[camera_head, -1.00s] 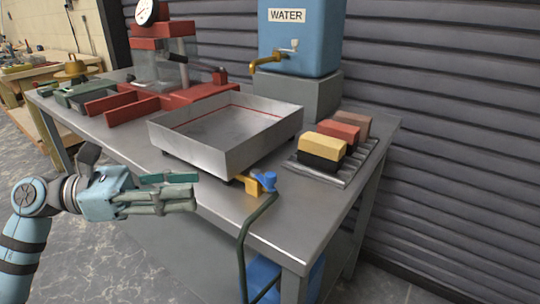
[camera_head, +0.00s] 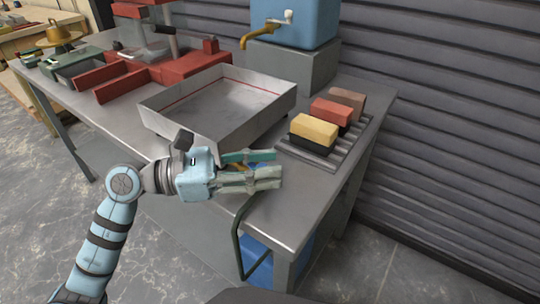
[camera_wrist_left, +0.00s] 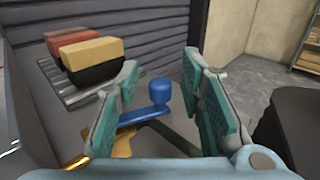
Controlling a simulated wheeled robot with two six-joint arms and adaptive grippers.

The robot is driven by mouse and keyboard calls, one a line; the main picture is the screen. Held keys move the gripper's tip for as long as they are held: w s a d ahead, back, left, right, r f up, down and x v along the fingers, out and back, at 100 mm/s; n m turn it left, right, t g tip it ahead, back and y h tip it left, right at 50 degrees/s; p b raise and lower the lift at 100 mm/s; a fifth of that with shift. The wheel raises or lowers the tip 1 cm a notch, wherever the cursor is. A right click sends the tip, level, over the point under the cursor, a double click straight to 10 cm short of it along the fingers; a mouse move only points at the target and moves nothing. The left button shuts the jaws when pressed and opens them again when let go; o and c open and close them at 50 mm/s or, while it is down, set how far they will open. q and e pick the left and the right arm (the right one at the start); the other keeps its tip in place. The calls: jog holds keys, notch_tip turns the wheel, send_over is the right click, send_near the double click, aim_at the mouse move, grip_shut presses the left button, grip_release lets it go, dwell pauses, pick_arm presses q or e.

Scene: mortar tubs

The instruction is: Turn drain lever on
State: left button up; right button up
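The blue drain lever (camera_wrist_left: 150,113) with its upright round knob shows in the left wrist view, between the fingers of my left gripper (camera_wrist_left: 165,105). The gripper is open, with a finger on each side of the lever and a gap visible around the knob. A brass valve body (camera_wrist_left: 115,143) lies below the lever. In the head view my left gripper (camera_head: 268,168) is at the front corner of the metal tray (camera_head: 165,122) and hides most of the lever and valve. A dark green hose (camera_head: 237,235) hangs from the valve side. My right gripper is not in view.
Sponge-topped blocks (camera_head: 314,128) stand on a ribbed rack (camera_head: 325,160) right of the tray. A blue water tank (camera_head: 305,22) with a brass tap (camera_head: 258,36) stands behind. A red press frame (camera_head: 190,70) is at the back left. Grey shutters close off the right.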

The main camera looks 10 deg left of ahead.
pick_arm(q)
jog(key=shift+c, duration=0.4)
grip_shut()
jog(key=n+t+p, duration=0.1)
jog(key=n+t+y+p, duration=0.1)
jog(key=p, duration=0.1)
jog(key=w+t+y+p, duration=0.1)
jog(key=shift+d+r+n+t+p, duration=0.2)
jog(key=shift+d+n+t+p, duration=0.1)
jog(key=shift+d+n+t, duration=0.1)
jog(key=shift+f, duration=0.15)
jog(key=shift+o, duration=0.4)
grip_release()
jog(key=shift+f, duration=0.1)
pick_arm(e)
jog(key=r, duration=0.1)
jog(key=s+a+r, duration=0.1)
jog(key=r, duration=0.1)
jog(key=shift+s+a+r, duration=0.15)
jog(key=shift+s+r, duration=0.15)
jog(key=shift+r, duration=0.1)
pick_arm(q)
jog(key=shift+a, duration=0.1)
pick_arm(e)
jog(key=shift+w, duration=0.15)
